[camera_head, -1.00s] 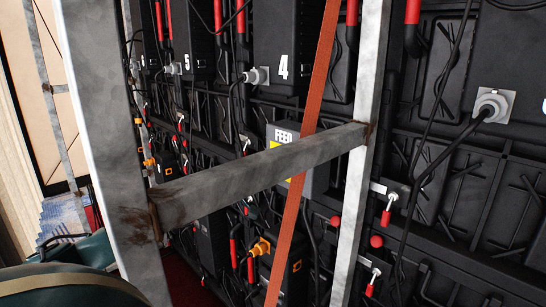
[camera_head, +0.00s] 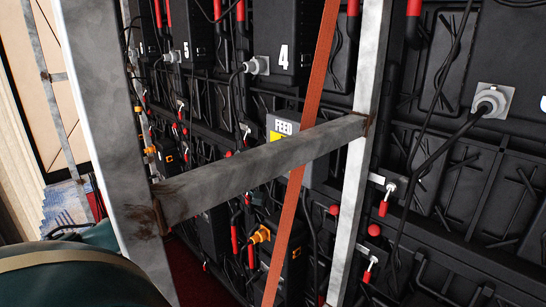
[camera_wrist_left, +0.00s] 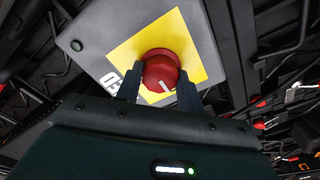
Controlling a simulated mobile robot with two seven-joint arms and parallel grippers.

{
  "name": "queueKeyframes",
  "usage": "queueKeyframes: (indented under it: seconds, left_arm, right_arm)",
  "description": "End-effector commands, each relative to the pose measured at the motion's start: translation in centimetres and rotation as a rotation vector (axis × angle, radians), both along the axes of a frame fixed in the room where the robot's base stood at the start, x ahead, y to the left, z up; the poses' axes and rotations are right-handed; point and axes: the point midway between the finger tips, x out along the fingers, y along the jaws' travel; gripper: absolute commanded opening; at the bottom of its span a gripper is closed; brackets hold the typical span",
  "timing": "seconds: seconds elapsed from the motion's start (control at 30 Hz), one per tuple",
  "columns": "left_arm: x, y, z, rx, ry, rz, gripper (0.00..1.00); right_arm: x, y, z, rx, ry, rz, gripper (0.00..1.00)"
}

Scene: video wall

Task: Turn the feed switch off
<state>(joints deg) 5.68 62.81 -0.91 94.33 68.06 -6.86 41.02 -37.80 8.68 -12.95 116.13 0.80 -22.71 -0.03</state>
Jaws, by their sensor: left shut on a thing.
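The feed switch is a grey box marked FEED (camera_head: 283,128) behind the metal frame in the head view, mostly hidden by the slanting bar and orange strap. In the left wrist view, the box has a yellow plate (camera_wrist_left: 200,42) with a round red knob (camera_wrist_left: 159,66). A white mark on the knob points toward the lower right of the picture. My left gripper (camera_wrist_left: 159,88) is shut on the red knob, one finger on each side. The left gripper itself is hidden in the head view; only green parts of my arm show at lower left. My right gripper is not in view.
A slanting metal bar (camera_head: 260,165) and upright posts (camera_head: 362,150) stand in front of the wall. An orange strap (camera_head: 311,105) crosses the bar. Black panels (camera_head: 500,215), loose cables and red-handled latches (camera_head: 384,205) fill the space around.

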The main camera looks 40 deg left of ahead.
Motion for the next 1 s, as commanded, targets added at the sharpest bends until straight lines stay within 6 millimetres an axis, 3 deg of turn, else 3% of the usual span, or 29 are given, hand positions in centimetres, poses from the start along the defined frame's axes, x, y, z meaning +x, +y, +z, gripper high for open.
queueKeyframes:
  seconds: [0.03,0.07,0.33,0.67,1.0]
  left_arm:
    - [0.0,0.0,0.0,-0.006,0.001,0.0,0.15]
    - [0.0,0.0,0.0,-0.006,0.001,0.0,0.39]
    - [0.0,0.0,0.0,-0.003,0.0,0.0,0.6]
    - [-0.3,0.0,-0.1,-0.002,0.001,-0.001,0.6]
    - [-3.4,0.3,-0.3,-0.002,0.005,-0.001,0.6]
  right_arm:
    - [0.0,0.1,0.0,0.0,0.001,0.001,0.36]
    - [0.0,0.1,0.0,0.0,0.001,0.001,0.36]
    - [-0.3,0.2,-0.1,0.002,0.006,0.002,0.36]
    - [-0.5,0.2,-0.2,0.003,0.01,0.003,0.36]
    - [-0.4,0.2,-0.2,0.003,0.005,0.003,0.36]
